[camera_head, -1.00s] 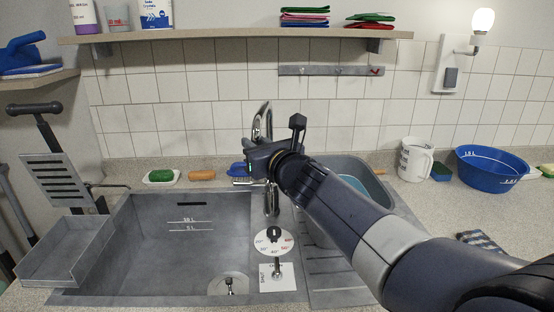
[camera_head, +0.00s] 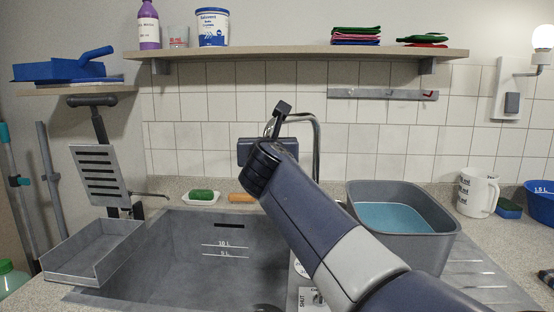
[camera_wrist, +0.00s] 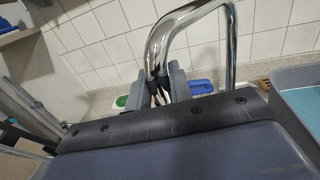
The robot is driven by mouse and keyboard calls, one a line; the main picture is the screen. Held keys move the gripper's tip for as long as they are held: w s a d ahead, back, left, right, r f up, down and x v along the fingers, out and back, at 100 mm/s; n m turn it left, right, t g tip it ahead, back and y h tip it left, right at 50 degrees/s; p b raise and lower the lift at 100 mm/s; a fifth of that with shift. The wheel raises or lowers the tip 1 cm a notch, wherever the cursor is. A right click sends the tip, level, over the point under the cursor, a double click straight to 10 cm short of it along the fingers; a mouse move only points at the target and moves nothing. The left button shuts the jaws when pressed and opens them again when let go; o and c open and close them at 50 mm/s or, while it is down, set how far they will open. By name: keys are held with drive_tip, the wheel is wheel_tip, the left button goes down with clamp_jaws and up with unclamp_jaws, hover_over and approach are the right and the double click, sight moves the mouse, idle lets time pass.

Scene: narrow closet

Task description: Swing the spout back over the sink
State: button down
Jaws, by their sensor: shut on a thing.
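The chrome spout (camera_head: 317,140) rises behind the sink and arches over to the left. In the wrist view the spout (camera_wrist: 157,50) curves down between the fingers of my gripper (camera_wrist: 164,88), which are shut on its outlet end. In the head view my gripper (camera_head: 252,151) is at the left end of the arch, and its fingertips are hidden behind my wrist. The grey sink (camera_head: 172,250) lies below and to the left. My arm covers the tap base and the sink's right edge.
A grey tub (camera_head: 440,222) of blue water stands right of the sink. A slotted metal stand with a tray (camera_head: 62,262) is at the sink's left. Soap (camera_head: 202,196) and a brown brush lie on the back ledge. A shelf (camera_head: 300,53) runs above.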

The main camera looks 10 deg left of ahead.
drive_tip(key=w+a+m+h+p, duration=0.3)
drive_tip(key=w+a+h+p, duration=0.1)
drive_tip(key=a+h, duration=0.1)
drive_tip(key=shift+m+h+p, duration=0.3)
drive_tip(key=shift+m+p, duration=0.05)
drive_tip(key=shift+m, duration=0.05)
drive_tip(key=shift+r, duration=0.1)
drive_tip(key=c, duration=1.3)
unclamp_jaws()
drive_tip(key=shift+c, duration=0.2)
drive_tip(key=shift+w, duration=0.1)
drive_tip(key=s+a+b, duration=0.1)
drive_tip(key=s, duration=0.9)
drive_tip(key=shift+s+a, duration=0.25)
drive_tip(key=shift+s, duration=0.15)
